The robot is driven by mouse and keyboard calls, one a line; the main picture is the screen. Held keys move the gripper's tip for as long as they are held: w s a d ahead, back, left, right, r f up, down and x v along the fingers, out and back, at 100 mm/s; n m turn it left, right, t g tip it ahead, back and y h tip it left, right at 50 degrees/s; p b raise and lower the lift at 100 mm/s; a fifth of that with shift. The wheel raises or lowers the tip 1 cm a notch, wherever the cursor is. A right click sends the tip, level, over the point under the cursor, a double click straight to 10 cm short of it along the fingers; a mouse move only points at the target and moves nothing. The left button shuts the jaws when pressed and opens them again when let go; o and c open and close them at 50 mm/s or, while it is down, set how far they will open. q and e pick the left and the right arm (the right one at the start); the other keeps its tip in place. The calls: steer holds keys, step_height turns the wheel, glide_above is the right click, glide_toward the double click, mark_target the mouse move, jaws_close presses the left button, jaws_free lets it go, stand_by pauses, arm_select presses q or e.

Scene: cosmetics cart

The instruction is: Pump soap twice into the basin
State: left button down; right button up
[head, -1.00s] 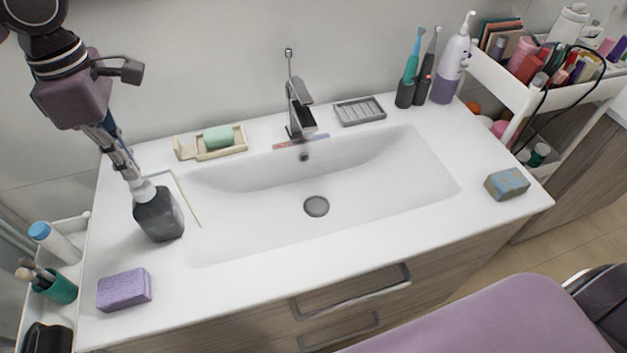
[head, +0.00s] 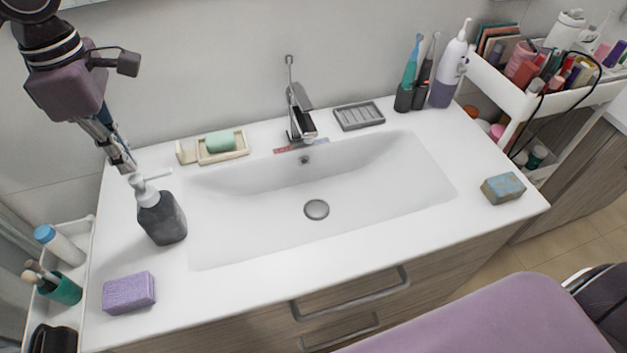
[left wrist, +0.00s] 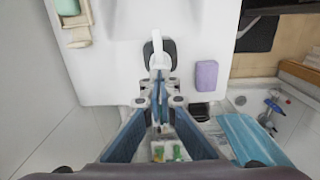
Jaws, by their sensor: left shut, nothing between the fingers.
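The soap dispenser (head: 162,217) is a dark grey bottle with a pale pump head. It stands upright on the countertop, left of the white basin (head: 385,190), with its nozzle pointing right toward the basin. My left gripper (head: 130,168) is shut and empty, fingers pointing down just above the pump head. In the head view I cannot tell whether the fingertips touch it. In the left wrist view the left gripper (left wrist: 160,90) is close to the pump head (left wrist: 157,50), partly covering the dispenser. My right gripper is not in view.
A purple sponge (head: 129,292) lies in front of the dispenser. A green soap in a dish (head: 222,144) and the faucet (head: 299,115) stand behind the basin. A side rack (head: 60,250) is at the left. The basin is empty.

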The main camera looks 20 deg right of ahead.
mark_target(135, 177)
arm_select(q)
steer(key=shift+f, duration=0.1)
stand_by(0.5)
steer(key=shift+f, duration=0.1)
steer(key=shift+f+b, duration=1.3)
steer(key=shift+f, duration=0.2)
steer(key=shift+r, duration=0.2)
steer(key=shift+r+p, duration=1.05)
steer(key=shift+r, duration=0.4)
step_height(135, 177, up, 6)
steer(key=p, duration=0.4)
